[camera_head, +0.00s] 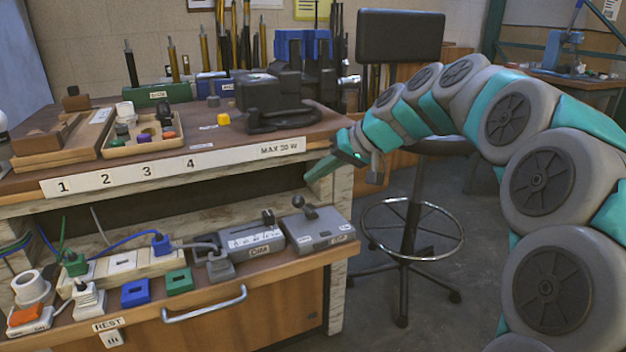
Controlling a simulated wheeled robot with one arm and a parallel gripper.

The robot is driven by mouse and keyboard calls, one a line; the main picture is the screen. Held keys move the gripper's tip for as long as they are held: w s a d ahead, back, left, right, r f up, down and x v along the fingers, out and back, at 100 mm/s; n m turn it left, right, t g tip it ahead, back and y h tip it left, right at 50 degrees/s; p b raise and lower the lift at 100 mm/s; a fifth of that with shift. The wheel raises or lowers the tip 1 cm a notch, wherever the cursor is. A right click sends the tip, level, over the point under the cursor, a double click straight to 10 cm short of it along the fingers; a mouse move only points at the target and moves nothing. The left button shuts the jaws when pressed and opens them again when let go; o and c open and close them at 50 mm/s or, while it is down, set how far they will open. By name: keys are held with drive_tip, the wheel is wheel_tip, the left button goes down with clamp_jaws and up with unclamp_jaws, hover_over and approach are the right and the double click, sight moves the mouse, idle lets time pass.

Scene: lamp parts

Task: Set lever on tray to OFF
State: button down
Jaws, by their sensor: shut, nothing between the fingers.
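A grey switch box (320,231) stands at the right end of the lower pull-out tray (200,290). A short dark lever (307,209) with a round knob sticks up from its top and leans to the back left. The small white labels on the box are too small to read, so I cannot tell which side is OFF. My gripper (322,172) is shut and empty. It hangs at the right end of the upper bench, above and behind the switch box, apart from the lever.
A grey slider box (251,240) stands just left of the switch box. Plugs, cables and coloured sockets fill the tray's left part. The upper bench edge (230,163) overhangs the back of the tray. A stool (412,225) stands at the right.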

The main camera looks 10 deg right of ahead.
drive_tip(key=v, duration=1)
drive_tip(key=shift+w+d+r, duration=0.2)
drive_tip(key=shift+d+r, duration=0.05)
drive_tip(key=shift+d, duration=0.15)
